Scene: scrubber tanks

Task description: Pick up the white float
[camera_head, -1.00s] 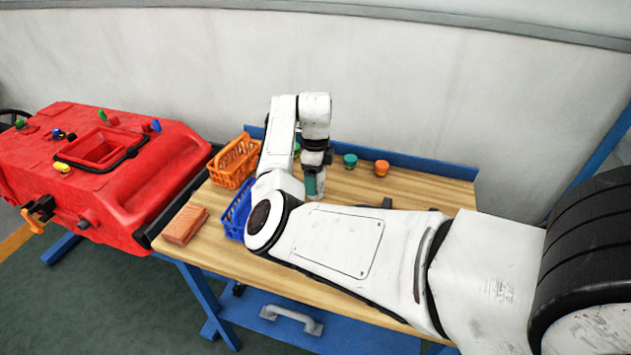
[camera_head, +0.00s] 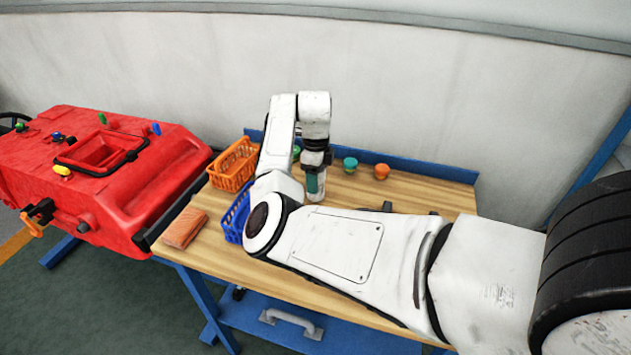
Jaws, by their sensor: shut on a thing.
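My gripper (camera_head: 315,184) points down over the wooden workbench, near its middle. A small white thing, which looks like the white float (camera_head: 315,197), shows at its fingertips, just behind my arm. My gripper is shut on it. The float's lower part is close to the bench top, and I cannot tell whether it touches. My forearm hides part of the bench around it.
An orange basket (camera_head: 233,166) and a blue basket (camera_head: 236,214) stand left of my arm. A teal cap (camera_head: 350,164) and an orange cap (camera_head: 381,171) stand at the back. A brick-like block (camera_head: 184,228) lies front left, beside the red tank (camera_head: 160,180).

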